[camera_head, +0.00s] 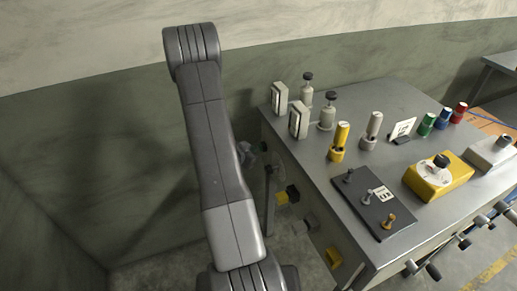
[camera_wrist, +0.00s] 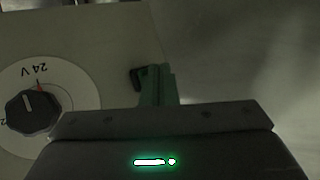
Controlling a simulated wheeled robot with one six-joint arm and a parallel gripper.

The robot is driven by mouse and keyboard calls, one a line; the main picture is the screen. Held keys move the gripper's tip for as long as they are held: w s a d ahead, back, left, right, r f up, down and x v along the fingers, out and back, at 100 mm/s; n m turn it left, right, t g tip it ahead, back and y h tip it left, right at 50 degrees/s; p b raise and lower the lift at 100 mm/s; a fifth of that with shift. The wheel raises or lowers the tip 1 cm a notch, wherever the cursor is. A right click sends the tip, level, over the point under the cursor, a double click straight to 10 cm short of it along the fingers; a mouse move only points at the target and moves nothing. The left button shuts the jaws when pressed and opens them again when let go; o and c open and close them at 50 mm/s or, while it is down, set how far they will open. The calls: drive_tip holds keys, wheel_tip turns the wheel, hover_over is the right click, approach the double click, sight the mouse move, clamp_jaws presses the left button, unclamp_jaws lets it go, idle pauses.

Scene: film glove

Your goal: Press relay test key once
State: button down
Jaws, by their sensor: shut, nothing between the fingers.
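My gripper (camera_wrist: 157,84) is shut and empty in the wrist view, its greenish fingers pointing at a pale panel. A small dark piece (camera_wrist: 135,79) shows just left of the fingertips; I cannot tell whether they touch it or whether it is the relay test key. None shows a readable label, so I cannot tell which is the relay test key. My gripper is mostly hidden behind my arm there.
A black dial (camera_wrist: 33,110) marked 24 V sits left of my gripper. The grey bench (camera_head: 400,95) bears several posts, a dark plate (camera_head: 360,203) and a yellow dial box (camera_head: 438,176). A green wall stands behind; floor left of the bench looks clear.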

drive_tip(key=shift+w+d, duration=0.15)
drive_tip(key=shift+d, duration=0.3)
idle(0.3)
idle(0.3)
drive_tip(key=shift+s+a, duration=0.25)
drive_tip(key=shift+a, duration=0.6)
drive_tip(key=a, duration=0.1)
drive_tip(key=s+a, duration=0.1)
drive_tip(key=a, duration=0.2)
drive_tip(key=shift+s+a+p, duration=0.3)
drive_tip(key=shift+a+p, duration=0.05)
drive_tip(key=shift+a, duration=0.05)
drive_tip(key=shift+d, duration=0.1)
